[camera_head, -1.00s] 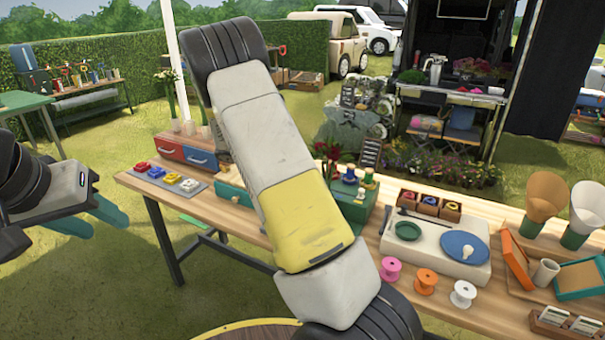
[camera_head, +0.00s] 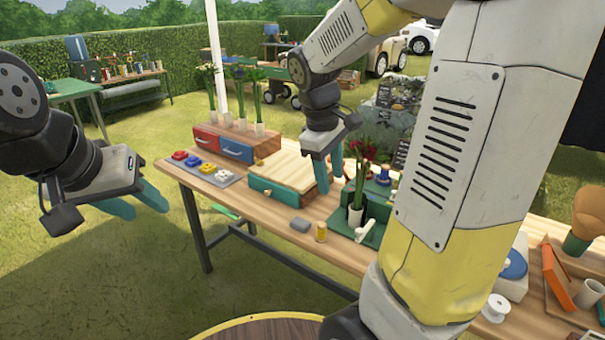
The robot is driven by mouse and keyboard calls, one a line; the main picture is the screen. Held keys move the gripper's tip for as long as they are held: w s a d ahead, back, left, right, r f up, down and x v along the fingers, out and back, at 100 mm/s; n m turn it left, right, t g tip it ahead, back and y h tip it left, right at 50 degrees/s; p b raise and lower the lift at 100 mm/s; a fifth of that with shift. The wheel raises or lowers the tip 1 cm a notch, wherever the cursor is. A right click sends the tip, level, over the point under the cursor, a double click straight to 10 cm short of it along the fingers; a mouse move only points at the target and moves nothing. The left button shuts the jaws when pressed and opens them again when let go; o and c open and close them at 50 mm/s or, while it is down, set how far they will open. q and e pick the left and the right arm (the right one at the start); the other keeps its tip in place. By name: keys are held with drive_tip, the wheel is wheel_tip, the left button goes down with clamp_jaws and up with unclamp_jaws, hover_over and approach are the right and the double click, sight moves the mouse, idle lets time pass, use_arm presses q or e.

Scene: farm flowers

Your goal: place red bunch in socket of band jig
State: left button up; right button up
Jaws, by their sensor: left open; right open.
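The red bunch (camera_head: 360,180) stands upright, with dark red heads over green stems. Its lower end meets a white cup-like holder (camera_head: 355,216) on a green jig (camera_head: 374,234), which looks like the band jig; I cannot tell how deep the stems sit. My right gripper (camera_head: 329,172) points down with teal fingers open, just left of the bunch and apart from its stems as far as I can see. My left gripper (camera_head: 143,206) is open and empty at the left, off the table. My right arm covers the table right of the jig.
A wooden-topped green box (camera_head: 283,176) lies left of the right gripper. A red and blue drawer unit (camera_head: 236,147) with flower vases stands behind. A tray of coloured pieces (camera_head: 205,168), a grey block (camera_head: 300,224) and a yellow spool (camera_head: 321,232) are on the table (camera_head: 255,208).

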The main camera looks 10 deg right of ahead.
drive_tip(key=s+a+r+m+t+y, duration=0.2)
drive_tip(key=s+a+r+m, duration=0.1)
drive_tip(key=s, duration=0.2)
drive_tip(key=s+a+r+m+t+y, duration=0.2)
drive_tip(key=s+a+r+m+t, duration=0.1)
drive_tip(key=s, duration=0.3)
drive_tip(key=shift+s+a+r+m, duration=0.15)
drive_tip(key=shift+s+a+m, duration=0.25)
drive_tip(key=shift+m, duration=0.3)
drive_tip(key=shift+w, duration=0.1)
